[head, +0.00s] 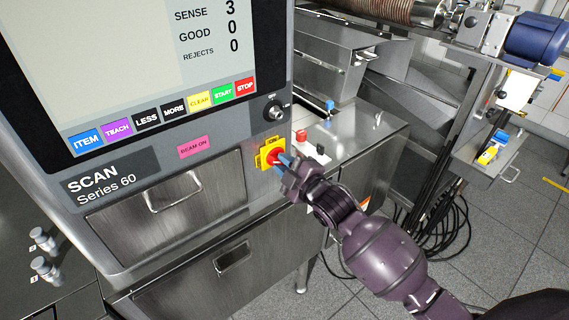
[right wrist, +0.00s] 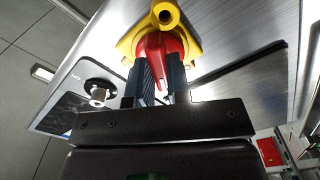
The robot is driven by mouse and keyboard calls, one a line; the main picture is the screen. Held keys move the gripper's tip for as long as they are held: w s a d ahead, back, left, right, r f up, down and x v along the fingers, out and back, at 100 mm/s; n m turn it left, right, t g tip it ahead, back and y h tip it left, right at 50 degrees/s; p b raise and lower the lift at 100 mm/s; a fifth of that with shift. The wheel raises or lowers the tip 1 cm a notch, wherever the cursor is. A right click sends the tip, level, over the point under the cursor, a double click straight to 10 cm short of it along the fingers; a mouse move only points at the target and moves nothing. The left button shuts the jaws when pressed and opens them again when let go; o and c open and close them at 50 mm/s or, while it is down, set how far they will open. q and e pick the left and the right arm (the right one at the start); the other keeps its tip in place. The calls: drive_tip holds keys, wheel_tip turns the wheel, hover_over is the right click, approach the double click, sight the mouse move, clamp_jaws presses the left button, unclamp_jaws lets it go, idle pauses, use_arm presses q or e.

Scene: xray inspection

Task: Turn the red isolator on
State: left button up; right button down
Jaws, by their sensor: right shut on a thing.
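The red isolator (right wrist: 159,50) is a red handle on a yellow plate (right wrist: 192,23), mounted on the front of the scan machine. In the head view the yellow plate (head: 265,158) sits right of the pink BEAM ON label, below the key switch. My right gripper (head: 281,161) reaches it from the right. In the right wrist view my right gripper (right wrist: 159,80) has a finger on each side of the red handle and is shut on it. My left gripper is not in view.
The key switch (head: 275,112) is just above the isolator, and it also shows in the right wrist view (right wrist: 98,92). A red button (head: 301,136) stands on the metal ledge to the right. Steel drawers (head: 170,205) lie to the left. Black cables (head: 440,222) hang at the right.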

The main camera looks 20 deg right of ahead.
drive_tip(key=m, duration=1.1)
drive_tip(key=shift+m, duration=0.4)
idle(0.3)
drive_tip(key=c, duration=1.1)
unclamp_jaws()
drive_tip(key=b+v, duration=0.1)
drive_tip(key=v, duration=0.9)
drive_tip(key=shift+s+d, duration=0.15)
drive_tip(key=shift+s, duration=0.25)
